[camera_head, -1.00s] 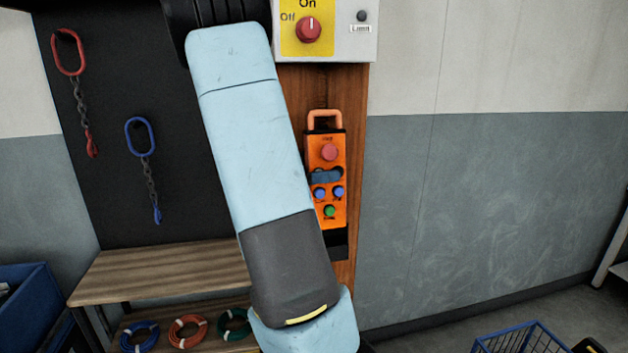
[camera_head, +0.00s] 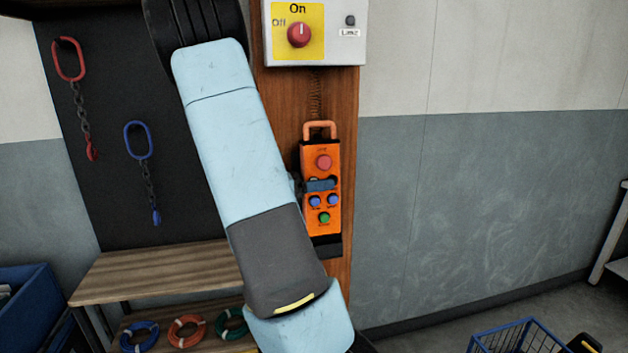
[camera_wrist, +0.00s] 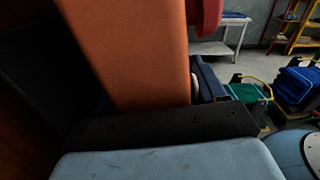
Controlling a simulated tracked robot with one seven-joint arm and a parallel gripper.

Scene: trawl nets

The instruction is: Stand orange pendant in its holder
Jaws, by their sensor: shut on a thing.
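The orange pendant (camera_head: 324,217) is upright in front of the wooden post, with its handle on top and red, blue and green buttons facing out. My gripper (camera_head: 320,185) is shut on its middle; a dark finger crosses its front, and the rest hides behind my arm. The black holder (camera_head: 329,249) shows just below the pendant's lower end, on the post. I cannot tell whether that end is inside the holder or just above it. In the wrist view the pendant's orange body (camera_wrist: 140,50) fills the upper middle, close to the camera.
A switch box (camera_head: 344,32) with a red knob is above the pendant, and a coiled cord (camera_head: 316,95) hangs between them. Red (camera_head: 68,60) and blue (camera_head: 138,140) chain slings hang at left above a wooden bench (camera_head: 150,270). Bare wall is at right.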

